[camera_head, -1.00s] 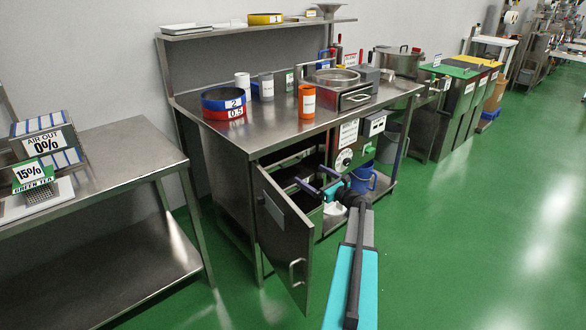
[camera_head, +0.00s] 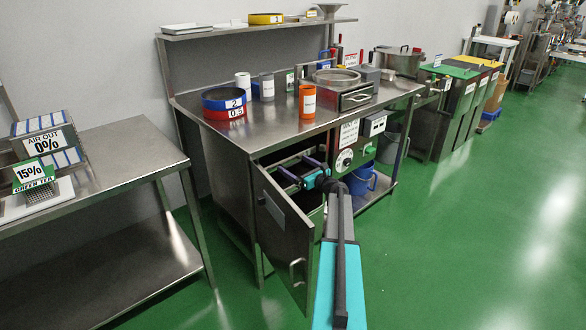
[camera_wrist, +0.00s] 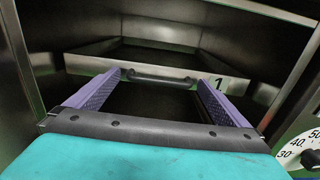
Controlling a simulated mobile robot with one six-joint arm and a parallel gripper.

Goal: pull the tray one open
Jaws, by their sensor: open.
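Tray one (camera_wrist: 236,86) is a dark metal tray inside the open cabinet, with a "1" label at the right of its front. In the wrist view its dark bar handle (camera_wrist: 160,77) runs across the front, between my fingertips. My gripper (camera_wrist: 160,82) has two purple fingers spread wide, one near each end of the handle. I cannot tell whether they touch it. In the head view my gripper (camera_head: 292,163) reaches into the cabinet opening under the worktop, and the tray is mostly hidden in shadow there.
The cabinet door (camera_head: 283,225) stands open to the left of my arm. A control panel with a dial (camera_head: 344,159) and a blue bucket (camera_head: 361,178) are to the right. The steel worktop (camera_head: 262,133) is above. Green floor in front and to the right is clear.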

